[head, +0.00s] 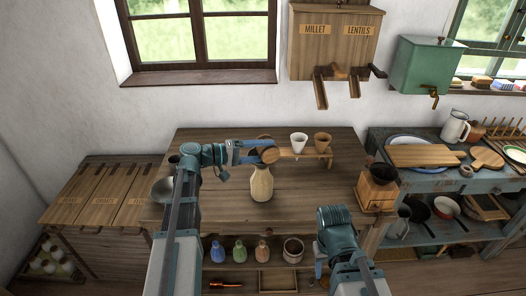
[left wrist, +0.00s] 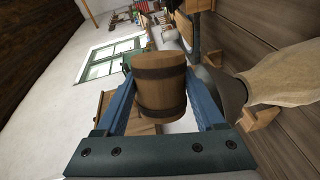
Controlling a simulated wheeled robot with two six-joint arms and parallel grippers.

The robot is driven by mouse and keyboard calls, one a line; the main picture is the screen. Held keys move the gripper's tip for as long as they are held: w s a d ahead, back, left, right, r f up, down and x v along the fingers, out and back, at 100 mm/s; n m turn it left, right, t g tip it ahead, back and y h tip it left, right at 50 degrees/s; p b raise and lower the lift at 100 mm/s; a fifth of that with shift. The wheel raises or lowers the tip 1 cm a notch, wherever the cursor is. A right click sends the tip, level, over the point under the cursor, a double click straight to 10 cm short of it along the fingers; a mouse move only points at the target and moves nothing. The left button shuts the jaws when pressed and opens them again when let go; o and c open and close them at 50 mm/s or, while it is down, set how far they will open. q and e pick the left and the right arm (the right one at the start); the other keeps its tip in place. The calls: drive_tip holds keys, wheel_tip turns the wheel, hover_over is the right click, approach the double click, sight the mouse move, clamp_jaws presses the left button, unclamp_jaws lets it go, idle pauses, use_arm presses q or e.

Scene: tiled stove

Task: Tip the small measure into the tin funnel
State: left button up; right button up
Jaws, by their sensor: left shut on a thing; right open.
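My left gripper (head: 252,150) is shut on the small wooden measure (left wrist: 160,85), a round brown cup with dark bands. The measure (head: 268,152) is above and just beside the mouth of a cream bottle (head: 262,185) on the table. The grey tin funnel (left wrist: 228,92) shows at the bottle's neck in the left wrist view, partly behind the measure and a finger. The measure's contents are hidden. My right gripper (head: 336,220) is open and empty over the table's front right; its fingertips are hard to make out.
A wooden rack (head: 300,154) behind the measure holds a white cup (head: 299,142) and a brown cup (head: 323,142). A grinder (head: 377,188) stands at the table's right edge. A metal bowl (head: 162,190) lies at the left.

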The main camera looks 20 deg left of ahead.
idle(0.5)
use_arm(q)
drive_tip(key=shift+w+a+r+n, duration=0.15)
drive_tip(key=shift+r+n, duration=0.25)
drive_tip(key=shift+n, duration=0.5)
idle(0.9)
drive_tip(key=shift+w+a+r+n+h, duration=0.2)
drive_tip(key=shift+n+h, duration=0.1)
drive_tip(key=shift+n, duration=0.2)
drive_tip(key=shift+r+n, duration=0.15)
drive_tip(key=shift+n, duration=0.25)
drive_tip(key=shift+w, duration=0.1)
idle(0.9)
drive_tip(key=shift+w+a+r+n, duration=0.2)
drive_tip(key=shift+r+n, duration=0.1)
drive_tip(key=shift+n, duration=0.7)
idle(1.6)
